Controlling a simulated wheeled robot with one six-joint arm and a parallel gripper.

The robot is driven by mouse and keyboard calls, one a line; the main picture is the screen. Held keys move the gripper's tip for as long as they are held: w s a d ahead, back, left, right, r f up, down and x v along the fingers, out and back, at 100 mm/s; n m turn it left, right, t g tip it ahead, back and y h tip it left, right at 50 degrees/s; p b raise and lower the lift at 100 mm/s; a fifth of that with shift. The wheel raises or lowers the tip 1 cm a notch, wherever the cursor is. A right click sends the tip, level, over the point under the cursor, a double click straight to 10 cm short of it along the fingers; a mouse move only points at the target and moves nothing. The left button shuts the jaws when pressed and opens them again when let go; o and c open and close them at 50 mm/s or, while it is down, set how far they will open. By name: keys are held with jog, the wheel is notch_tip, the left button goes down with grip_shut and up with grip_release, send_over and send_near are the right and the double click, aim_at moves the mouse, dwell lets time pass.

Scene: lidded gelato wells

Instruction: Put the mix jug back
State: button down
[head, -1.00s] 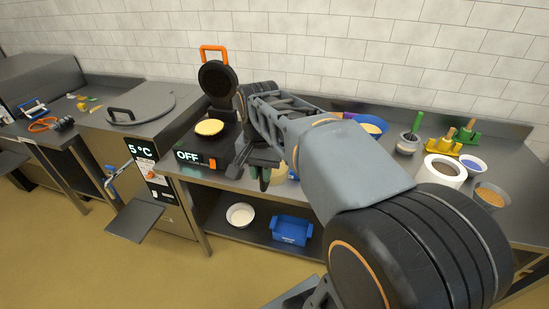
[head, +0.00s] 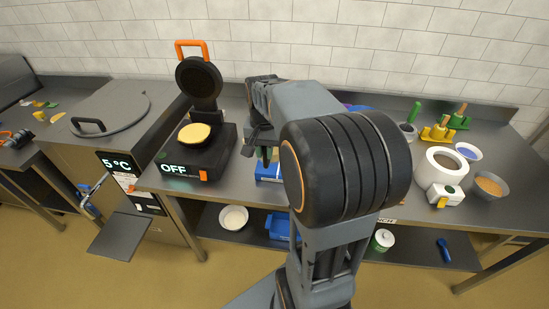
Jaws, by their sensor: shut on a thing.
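My gripper (head: 262,147) is low over the counter, just right of the waffle iron. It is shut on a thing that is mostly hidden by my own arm. Only a small green part (head: 268,156) shows at the fingers, which I take to be the mix jug's handle. The jug's body and contents cannot be made out. A blue container (head: 268,173) stands just below the gripper in the picture; whether the held thing touches it or the counter cannot be told.
The open waffle iron (head: 197,160), reading OFF, holds a yellow waffle (head: 195,134) close to the left. A lidded cooling unit (head: 118,108) stands farther left. A white well (head: 441,170), a bowl of brown crumbs (head: 489,187) and green-handled tools (head: 457,117) are at right.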

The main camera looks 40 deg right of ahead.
aim_at(275, 163)
jog(key=d+f, duration=0.1)
jog(key=f, duration=0.1)
jog(key=w+d+f, duration=0.1)
jog(key=d+f, duration=0.1)
jog(key=w+d+f+p, duration=0.1)
jog(key=f, duration=0.1)
jog(key=shift+d, duration=0.35)
jog(key=shift+f, duration=1.7)
jog(key=c, duration=1.1)
grip_release()
notch_tip(275, 163, up, 12)
jog(key=s+a+n+t, duration=0.1)
jog(key=s+a+n, duration=0.2)
jog(key=a, duration=0.2)
jog(key=s+a+n+t, duration=0.2)
jog(key=s+a+n, duration=0.1)
jog(key=a, duration=0.3)
jog(key=s+a+n+t+b, duration=0.1)
jog(key=s+a+n+t, duration=0.1)
jog(key=s+a, duration=0.3)
jog(key=shift+s+a+f+n, duration=0.25)
jog(key=shift+a+f+n, duration=0.15)
jog(key=shift+a, duration=0.1)
